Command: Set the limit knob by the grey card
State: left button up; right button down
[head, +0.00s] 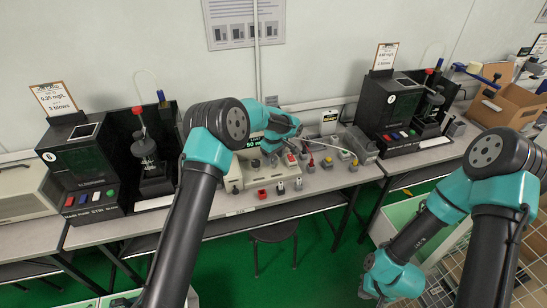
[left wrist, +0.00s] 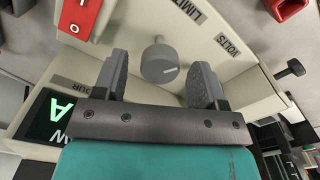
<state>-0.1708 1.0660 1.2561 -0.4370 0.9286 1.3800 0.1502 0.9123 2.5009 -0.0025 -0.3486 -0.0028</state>
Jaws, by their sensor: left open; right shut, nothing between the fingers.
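The limit knob (left wrist: 159,62) is a round grey knob on a cream tester panel, beside a LIMIT label (left wrist: 183,9) in the left wrist view. A small mark shows near its lower right edge. My left gripper (left wrist: 160,76) is open, with one finger on each side of the knob and visible gaps to it. In the head view my left arm hides much of the cream tester (head: 266,172). My right gripper (head: 371,291) is shut and empty, low at the right, away from the bench. I cannot make out a grey card with certainty.
The panel also has a red rocker switch (left wrist: 82,18), a VOLTS label (left wrist: 228,46) and a green-lit display (left wrist: 50,117). Black testers stand left (head: 80,165) and right (head: 390,110) on the bench. Several small coloured parts crowd the bench right of the cream tester.

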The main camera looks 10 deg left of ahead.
pick_arm(q)
jog(key=shift+f, duration=0.1)
jog(key=c, duration=0.9)
